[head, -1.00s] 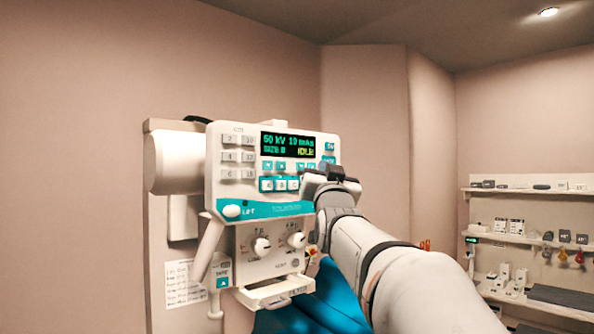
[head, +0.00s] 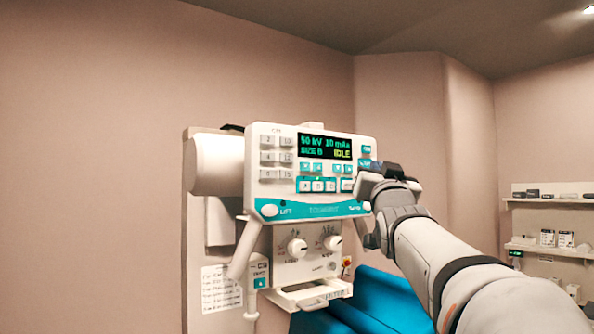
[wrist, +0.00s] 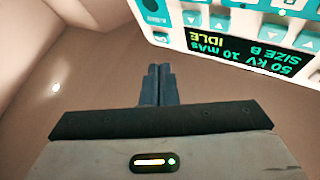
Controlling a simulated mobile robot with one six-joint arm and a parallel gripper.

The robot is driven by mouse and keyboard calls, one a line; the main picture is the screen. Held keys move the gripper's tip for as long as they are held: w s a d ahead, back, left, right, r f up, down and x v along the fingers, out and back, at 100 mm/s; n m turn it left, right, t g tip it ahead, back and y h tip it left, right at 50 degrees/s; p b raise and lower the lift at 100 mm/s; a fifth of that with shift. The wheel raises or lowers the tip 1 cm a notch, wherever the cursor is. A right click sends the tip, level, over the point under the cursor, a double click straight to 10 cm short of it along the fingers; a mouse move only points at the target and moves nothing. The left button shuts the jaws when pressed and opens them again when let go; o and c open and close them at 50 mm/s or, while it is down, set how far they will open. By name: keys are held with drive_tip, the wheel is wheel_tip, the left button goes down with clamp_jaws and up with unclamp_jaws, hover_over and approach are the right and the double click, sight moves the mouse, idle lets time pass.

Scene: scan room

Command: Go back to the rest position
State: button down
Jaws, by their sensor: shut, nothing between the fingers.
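My gripper (head: 368,172) is in front of the right edge of the white control panel (head: 262,190) in the head view. In the wrist view my gripper's two dark fingers (wrist: 158,84) are together with nothing between them. The panel also shows upside down at the top right of the wrist view (wrist: 185,38), apart from the fingers in the picture. The panel's lower right corner is partly hidden behind my gripper and arm.
Below the panel are two knobs (head: 297,248) and a pull-out tray (head: 310,293). A handset (head: 245,250) hangs at its left. A blue padded surface (head: 375,305) lies below right. Shelves with small items (head: 550,200) stand at the far right. The wall above is clear.

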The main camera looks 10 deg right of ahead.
drive_tip(key=s+a+f+n+g+y, duration=0.1)
drive_tip(key=a+f+g+y, duration=0.15)
drive_tip(key=f, duration=0.75)
drive_tip(key=s+a+f+n+g+y, duration=0.15)
drive_tip(key=a+f+g, duration=0.25)
drive_tip(key=f, duration=0.5)
drive_tip(key=s+a+f+g+y, duration=0.1)
drive_tip(key=a+f+g, duration=0.2)
drive_tip(key=f, duration=0.7)
drive_tip(key=s+a+f+n+g+y, duration=0.1)
drive_tip(key=s+f+g, duration=0.4)
drive_tip(key=s+f, duration=0.5)
drive_tip(key=s+a+f+n+g+y, duration=0.1)
drive_tip(key=s+a+f+g, duration=0.3)
drive_tip(key=s+f, duration=0.6)
wheel_tip(320, 180, down, 3)
drive_tip(key=shift+s+a+r+n+g, duration=0.15)
drive_tip(key=shift+s+a+n+g, duration=0.25)
drive_tip(key=shift+a+n, duration=0.5)
